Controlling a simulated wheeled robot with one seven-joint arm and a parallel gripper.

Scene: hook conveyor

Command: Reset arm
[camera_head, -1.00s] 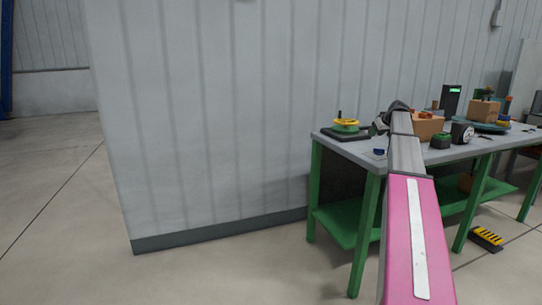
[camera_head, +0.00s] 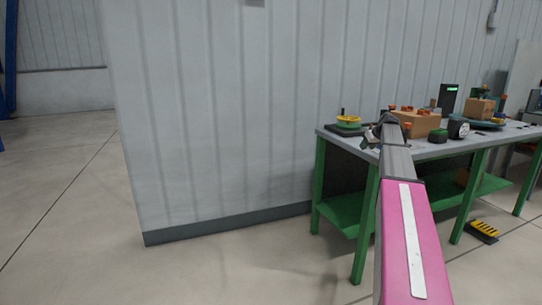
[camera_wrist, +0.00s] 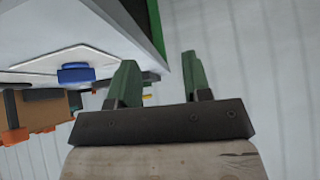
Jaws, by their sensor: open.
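My arm, pink with a grey forearm, reaches out toward the workbench (camera_head: 352,146) on the right in the head view. My gripper (camera_head: 372,138) is at the far end of the arm, near the bench's left part, small and partly hidden by the forearm. In the wrist view my gripper (camera_wrist: 158,82) shows two green fingers held apart, with nothing between them. The bench top (camera_wrist: 45,25) is at the upper left of that view, with a blue object (camera_wrist: 76,73) left of the fingers.
A yellow and black block (camera_head: 482,231) lies on the floor. Open floor is at left.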

